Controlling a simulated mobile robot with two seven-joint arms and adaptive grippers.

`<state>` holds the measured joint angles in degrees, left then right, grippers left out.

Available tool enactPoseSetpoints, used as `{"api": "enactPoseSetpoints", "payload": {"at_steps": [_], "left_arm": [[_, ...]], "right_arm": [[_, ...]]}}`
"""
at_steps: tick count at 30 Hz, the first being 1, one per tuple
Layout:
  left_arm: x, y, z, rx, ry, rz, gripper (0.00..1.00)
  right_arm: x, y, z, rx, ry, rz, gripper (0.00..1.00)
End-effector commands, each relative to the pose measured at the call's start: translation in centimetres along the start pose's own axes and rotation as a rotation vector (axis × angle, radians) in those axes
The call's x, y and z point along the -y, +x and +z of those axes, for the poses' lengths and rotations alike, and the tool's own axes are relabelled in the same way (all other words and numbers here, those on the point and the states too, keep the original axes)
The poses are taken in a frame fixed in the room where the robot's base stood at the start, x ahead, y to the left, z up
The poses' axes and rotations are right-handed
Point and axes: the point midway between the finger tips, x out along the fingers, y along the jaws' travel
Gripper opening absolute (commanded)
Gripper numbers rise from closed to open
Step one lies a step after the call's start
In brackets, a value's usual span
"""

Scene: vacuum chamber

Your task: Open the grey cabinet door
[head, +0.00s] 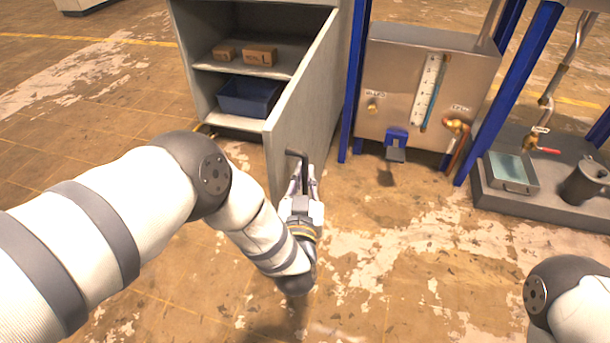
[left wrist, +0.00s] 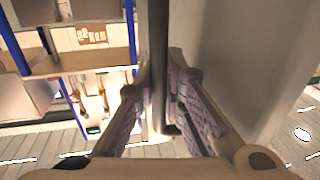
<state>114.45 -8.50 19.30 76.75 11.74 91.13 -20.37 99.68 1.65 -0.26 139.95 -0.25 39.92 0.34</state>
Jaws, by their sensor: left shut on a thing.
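The grey cabinet (head: 185,50) stands at the top middle of the head view, with its grey door (head: 308,108) swung wide open toward me. A dark bar handle (head: 303,160) is on the door near its free edge. My left gripper (head: 304,182) is at the handle, shut on it. In the left wrist view the dark handle (left wrist: 159,70) runs between the two fingers (left wrist: 163,100), beside the door's pale face (left wrist: 225,50). Of my right arm only a part shows at the lower right of the head view; its gripper is out of view.
Inside the cabinet are small cardboard boxes (head: 260,55) on a shelf and a blue bin (head: 248,96) below. Right of the door stand blue posts (head: 354,80) and a steel tank (head: 395,80) with valves. A dark platform (head: 530,205) lies at the far right. The floor in front is clear.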

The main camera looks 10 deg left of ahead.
Motion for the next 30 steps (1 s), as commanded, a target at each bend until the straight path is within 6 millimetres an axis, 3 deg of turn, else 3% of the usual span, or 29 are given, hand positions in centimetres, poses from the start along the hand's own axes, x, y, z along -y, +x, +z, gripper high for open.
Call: {"api": "enactPoseSetpoints", "payload": {"at_steps": [7,8,9,19,30], "left_arm": [[0.0,-0.1,0.1,0.002,0.001,0.001,0.00],[0.0,-0.1,0.1,0.002,0.001,0.001,0.17],[0.0,-0.1,0.1,0.002,0.001,0.001,0.20],[-0.1,-0.6,0.1,0.003,0.000,0.001,0.20],[-0.1,-9.6,0.1,0.004,0.000,0.004,0.20]], "right_arm": [[0.0,0.0,0.0,0.000,0.000,0.000,0.00],[0.0,0.0,0.0,0.000,0.000,0.000,0.00],[0.0,0.0,0.0,0.000,0.000,0.000,0.00],[0.0,0.0,0.0,0.000,0.000,0.000,0.00],[0.0,0.0,0.0,0.000,0.000,0.000,0.00]]}}
